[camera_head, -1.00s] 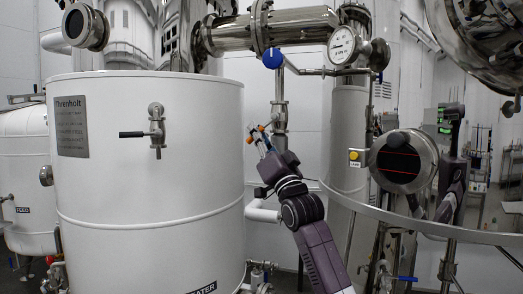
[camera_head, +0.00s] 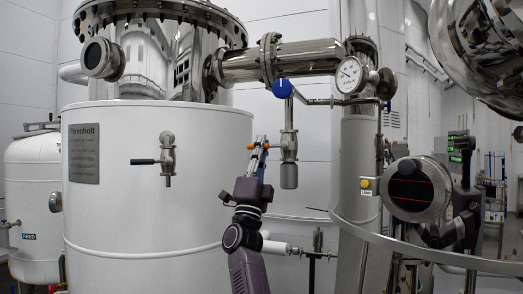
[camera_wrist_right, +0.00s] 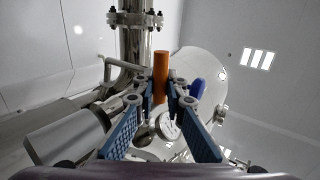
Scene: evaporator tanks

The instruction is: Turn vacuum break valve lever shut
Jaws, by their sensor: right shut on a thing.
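The vacuum break valve appears to sit on the vertical steel pipe (camera_head: 289,115) under the big horizontal pipe. An orange lever grip (camera_wrist_right: 160,75) stands upright between my right fingertips in the right wrist view. In the head view the orange shows small (camera_head: 264,141), left of the steel pipe. My right gripper (camera_wrist_right: 160,98) has its blue fingers on both sides of the orange grip and is shut on it. In the head view the right gripper (camera_head: 258,158) points upward, left of the grey cylinder (camera_head: 289,175). The lever's joint is too small to make out. My left gripper is not in view.
A large white tank (camera_head: 150,225) with a small black-handled valve (camera_head: 166,158) stands to the left. A blue knob (camera_head: 282,88) and a dial gauge (camera_head: 349,75) are above and right of the gripper. A curved steel rail (camera_head: 440,258) crosses at lower right.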

